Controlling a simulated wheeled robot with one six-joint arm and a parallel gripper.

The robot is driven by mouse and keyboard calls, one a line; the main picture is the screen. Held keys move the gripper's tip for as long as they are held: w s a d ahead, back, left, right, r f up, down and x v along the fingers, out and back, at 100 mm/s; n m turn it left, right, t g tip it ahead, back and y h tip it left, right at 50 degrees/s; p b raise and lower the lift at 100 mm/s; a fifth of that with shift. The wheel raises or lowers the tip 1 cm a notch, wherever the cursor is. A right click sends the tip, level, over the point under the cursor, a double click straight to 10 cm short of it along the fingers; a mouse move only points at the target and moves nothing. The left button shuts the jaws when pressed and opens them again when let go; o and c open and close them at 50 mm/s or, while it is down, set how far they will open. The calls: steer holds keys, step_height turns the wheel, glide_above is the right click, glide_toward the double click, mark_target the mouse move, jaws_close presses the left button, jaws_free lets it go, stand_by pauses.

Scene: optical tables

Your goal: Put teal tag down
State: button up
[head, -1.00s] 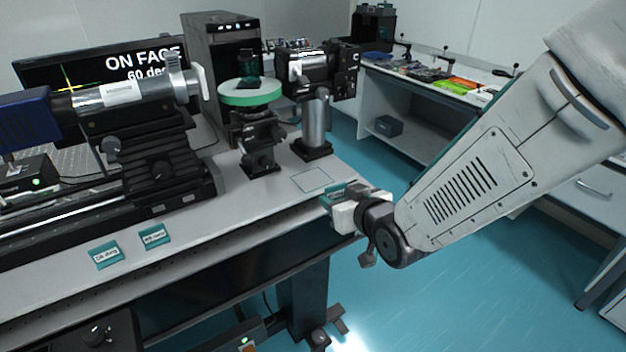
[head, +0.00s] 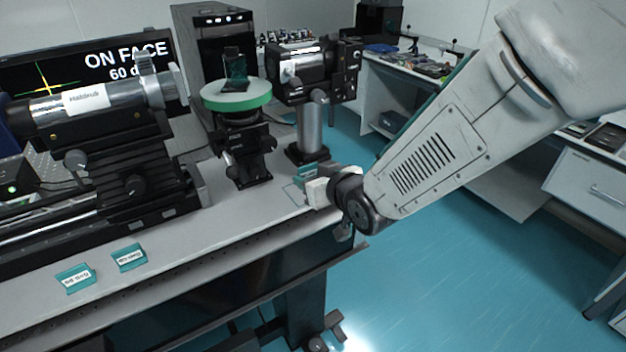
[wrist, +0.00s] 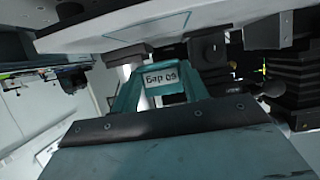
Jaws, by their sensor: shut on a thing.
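My gripper (head: 314,186) is at the front right edge of the optical table, shut on a teal tag (head: 304,173). In the wrist view the tag (wrist: 166,84) shows a white label reading "60 deg", upside down in the picture. In the head view the tag is partly hidden by my gripper. A thin rectangular outline (head: 291,194) is drawn on the table top beside my gripper, partly covered. It also shows in the wrist view (wrist: 150,27). I cannot tell whether the tag touches the table.
Two other teal tags (head: 129,257) (head: 75,278) lie at the table's front left. A post-mounted device (head: 309,128) and a green-rimmed round stage (head: 237,102) stand behind my gripper. Blue floor (head: 440,270) is open to the right.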

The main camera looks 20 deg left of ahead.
steer(key=shift+w+a, duration=0.4)
steer(key=f, duration=0.3)
steer(key=shift+w+f, duration=0.2)
steer(key=shift+f, duration=0.1)
steer(key=shift+s+a, duration=0.1)
steer(key=shift+f, duration=0.15)
steer(key=o, duration=1)
steer(key=shift+c, duration=0.2)
